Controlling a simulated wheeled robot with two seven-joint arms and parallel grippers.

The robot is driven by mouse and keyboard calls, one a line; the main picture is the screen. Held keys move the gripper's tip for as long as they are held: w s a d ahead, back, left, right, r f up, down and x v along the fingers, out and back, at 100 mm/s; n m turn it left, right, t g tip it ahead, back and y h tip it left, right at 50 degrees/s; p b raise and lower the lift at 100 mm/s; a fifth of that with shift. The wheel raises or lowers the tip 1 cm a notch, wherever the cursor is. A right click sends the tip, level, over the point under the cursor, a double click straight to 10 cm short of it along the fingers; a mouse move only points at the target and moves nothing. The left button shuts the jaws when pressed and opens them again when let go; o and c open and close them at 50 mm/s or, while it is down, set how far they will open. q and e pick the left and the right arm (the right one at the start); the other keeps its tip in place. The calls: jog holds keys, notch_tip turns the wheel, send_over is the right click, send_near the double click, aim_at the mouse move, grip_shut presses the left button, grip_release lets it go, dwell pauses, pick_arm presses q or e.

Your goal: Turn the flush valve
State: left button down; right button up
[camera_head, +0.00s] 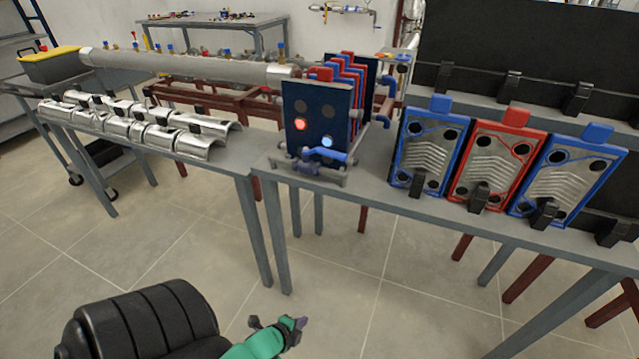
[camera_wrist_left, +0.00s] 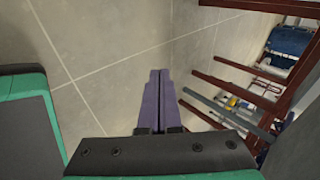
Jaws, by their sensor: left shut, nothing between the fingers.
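The plate exchanger (camera_head: 315,112) stands on the grey bench in the head view, with a dark blue front plate and red and blue plates behind it. Blue valve parts (camera_head: 330,156) sit on pipework low at its front. A long grey pipe (camera_head: 185,67) at the left carries several small valves with blue, red and yellow handles. I cannot tell which one is the flush valve. My left gripper (camera_head: 302,322) is low over the floor, in front of the bench and well apart from it. Its purple fingers (camera_wrist_left: 158,75) are shut and empty in the left wrist view. My right gripper is not in view.
Three framed plates, blue, red (camera_head: 493,160) and blue, stand on the bench (camera_head: 375,190) at the right. Shiny half shells (camera_head: 130,122) lie on the left bench. Red-brown frame bars (camera_wrist_left: 215,85) are right of my gripper in the wrist view. Tiled floor is clear around it.

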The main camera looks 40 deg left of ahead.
pick_arm(q)
jog(key=w+a+r+m+t+y, duration=0.1)
jog(key=w+a+r+m+t, duration=0.15)
jog(key=r, duration=0.35)
jog(key=w+a+r+m+t, duration=0.1)
jog(key=w+r+m, duration=0.15)
jog(key=r, duration=0.45)
jog(key=m+t+y, duration=0.2)
jog(key=m+t, duration=0.4)
jog(key=m, duration=0.8)
send_near(331, 157)
jog(key=p+x, duration=0.3)
jog(key=x, duration=0.3)
jog(key=shift+a+r, duration=0.1)
jog(key=shift+w+a+p, duration=0.1)
jog(key=shift+w+p, duration=0.2)
jog(key=shift+w, duration=0.15)
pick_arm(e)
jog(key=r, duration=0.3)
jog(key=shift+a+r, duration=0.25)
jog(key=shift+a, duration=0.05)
